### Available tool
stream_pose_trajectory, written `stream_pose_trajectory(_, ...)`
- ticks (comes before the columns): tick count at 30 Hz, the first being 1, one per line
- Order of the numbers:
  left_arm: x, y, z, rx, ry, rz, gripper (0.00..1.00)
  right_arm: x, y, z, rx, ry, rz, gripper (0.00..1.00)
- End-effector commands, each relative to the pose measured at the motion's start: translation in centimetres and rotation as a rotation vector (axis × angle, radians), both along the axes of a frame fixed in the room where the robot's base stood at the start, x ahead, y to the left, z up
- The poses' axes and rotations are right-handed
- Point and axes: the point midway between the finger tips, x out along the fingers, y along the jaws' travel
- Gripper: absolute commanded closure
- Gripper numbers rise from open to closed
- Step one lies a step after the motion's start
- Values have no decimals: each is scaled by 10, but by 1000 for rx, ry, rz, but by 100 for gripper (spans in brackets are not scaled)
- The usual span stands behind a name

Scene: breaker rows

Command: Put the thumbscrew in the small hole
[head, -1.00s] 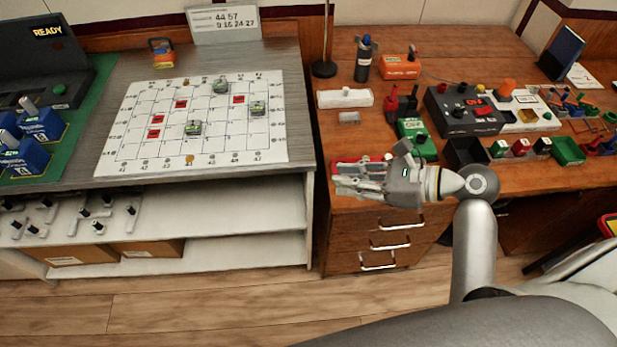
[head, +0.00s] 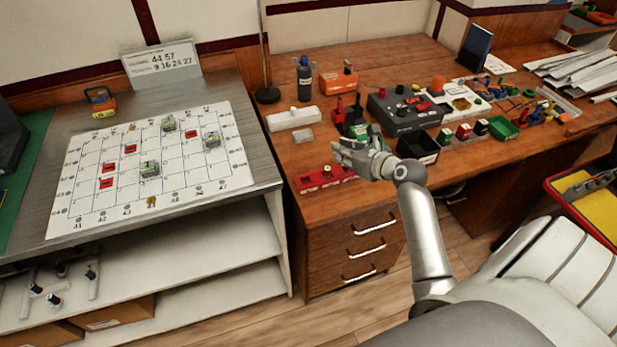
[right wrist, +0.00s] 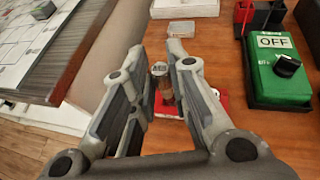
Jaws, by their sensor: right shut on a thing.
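My right gripper (head: 342,152) hangs over the front left part of the brown desk, just behind and above a red block (head: 322,179). A bit of the red block (right wrist: 176,104) shows beyond and below the fingers. The red block is long and low, with small dark and pale spots on top. I cannot make out which spot is the small hole. My left gripper is not in view.
A green box marked OFF (right wrist: 279,67) stands close to the right of the gripper. A clear small box (head: 303,136) and a white block (head: 293,118) lie behind. A black open bin (head: 418,147) is to the right. The grey bench with a gridded sheet (head: 100,205) is left.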

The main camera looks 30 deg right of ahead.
Motion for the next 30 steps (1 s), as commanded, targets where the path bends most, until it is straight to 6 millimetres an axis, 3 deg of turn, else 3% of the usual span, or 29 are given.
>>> stream_pose_trajectory(5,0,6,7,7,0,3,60,28,37,-19,4,1,3,100)
stream_pose_trajectory(7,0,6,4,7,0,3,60,34,44,-37,3,3,2,100)
stream_pose_trajectory(12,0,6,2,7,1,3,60,47,60,-61,0,2,1,100)
stream_pose_trajectory(19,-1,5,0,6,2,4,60,55,70,-77,1,1,2,100)
stream_pose_trajectory(24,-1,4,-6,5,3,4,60,55,70,-104,-4,4,2,100)
stream_pose_trajectory(30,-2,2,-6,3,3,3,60,55,71,-108,-1,0,0,100)
